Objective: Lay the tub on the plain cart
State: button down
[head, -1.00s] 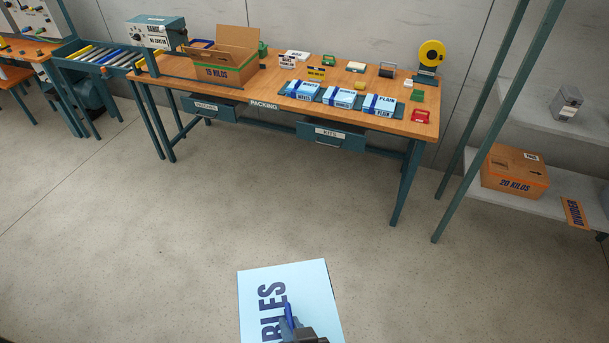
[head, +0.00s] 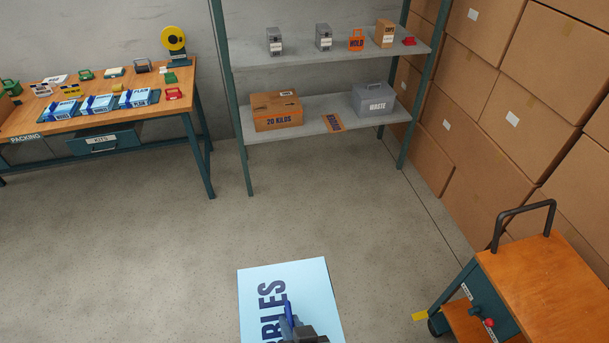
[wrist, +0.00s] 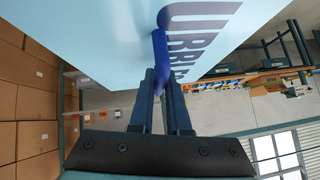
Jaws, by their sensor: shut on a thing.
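The tub (head: 254,295) is a light blue box with dark lettering ending in "BLES", at the bottom middle of the head view. In the wrist view, the tub (wrist: 90,40) fills the top. My gripper (head: 292,322) is shut on its dark blue handle, which also shows between my fingers (wrist: 160,80) in the wrist view. The tub is held up in front of me; its underside is hidden. A cart (head: 550,282) with an orange wooden top, a teal body and a black push handle stands at the lower right of the head view. Its visible top is bare.
A packing bench (head: 100,112) with blue packs stands at the left. A grey shelf rack (head: 300,129) with boxes is at the back. Stacked cartons (head: 485,110) line the right side. The floor (head: 170,250) between is clear.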

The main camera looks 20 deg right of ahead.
aim_at(561, 303)
jog(key=l+z, duration=0.25)
jog(key=l, duration=0.2)
jog(key=l+z, duration=0.2)
jog(key=l, duration=0.25)
jog(key=l+z, duration=0.25)
jog(key=l, duration=0.2)
jog(key=i+l+z, duration=0.2)
jog(key=l, duration=0.25)
jog(key=i+l+z, duration=0.1)
jog(key=l+z, duration=0.15)
jog(key=l, duration=0.15)
jog(key=i+l+z, duration=0.2)
jog(key=l, duration=0.2)
jog(key=k+l, duration=0.05)
